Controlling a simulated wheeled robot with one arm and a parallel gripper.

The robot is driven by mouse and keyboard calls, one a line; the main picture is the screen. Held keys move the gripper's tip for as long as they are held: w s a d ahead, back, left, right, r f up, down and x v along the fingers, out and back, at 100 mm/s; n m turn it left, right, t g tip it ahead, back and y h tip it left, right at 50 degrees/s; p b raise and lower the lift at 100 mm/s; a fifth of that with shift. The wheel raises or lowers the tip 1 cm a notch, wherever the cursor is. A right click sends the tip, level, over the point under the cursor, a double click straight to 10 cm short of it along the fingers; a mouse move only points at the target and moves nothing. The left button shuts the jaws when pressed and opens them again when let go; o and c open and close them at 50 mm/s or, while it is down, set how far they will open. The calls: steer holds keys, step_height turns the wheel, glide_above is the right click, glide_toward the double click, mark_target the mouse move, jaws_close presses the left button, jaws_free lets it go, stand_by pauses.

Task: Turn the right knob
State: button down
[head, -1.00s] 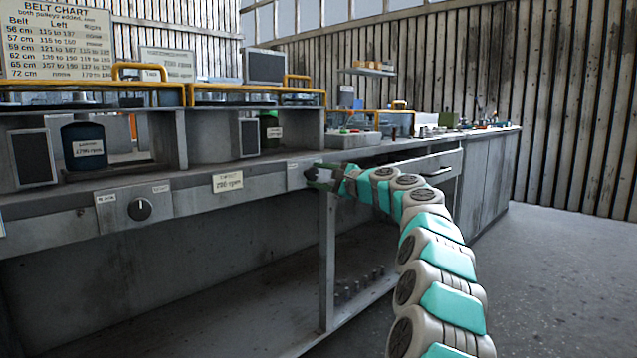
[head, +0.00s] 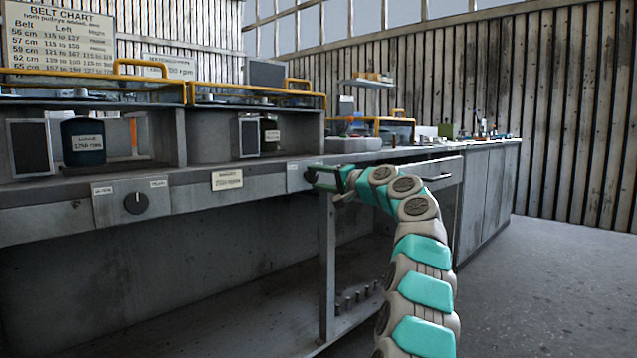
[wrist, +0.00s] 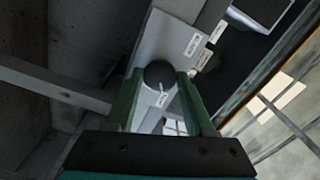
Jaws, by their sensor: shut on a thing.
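The right knob (wrist: 160,75) is a dark round knob with a pale pointer line, on a light plate on the bench's front panel. In the wrist view my gripper (wrist: 160,92) has its two green fingers on either side of the knob, shut on it. In the head view my gripper (head: 325,180) reaches the right end of the front panel, and the knob (head: 311,175) is partly hidden by it. The left knob (head: 136,203) is dark with a pale pointer line and stands apart from my gripper.
Small labels (wrist: 193,44) sit beside the right knob. A bench leg (head: 326,265) stands below the gripper. A drawer (head: 430,177) with a handle is to the right. The floor (head: 560,275) at right is clear.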

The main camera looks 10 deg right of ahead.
mark_target(313, 176)
steer(key=shift+a+f+n, duration=0.1)
steer(key=shift+n, duration=0.5)
steer(key=shift+c, duration=1.4)
jaws_free()
steer(key=shift+r+b+v, duration=0.2)
steer(key=shift+b+v, duration=0.25)
steer(key=shift+v, duration=1.4)
steer(key=shift+f+v, duration=0.1)
steer(key=shift+v, duration=0.95)
steer(key=shift+f+v, duration=0.15)
steer(key=shift+v, duration=0.85)
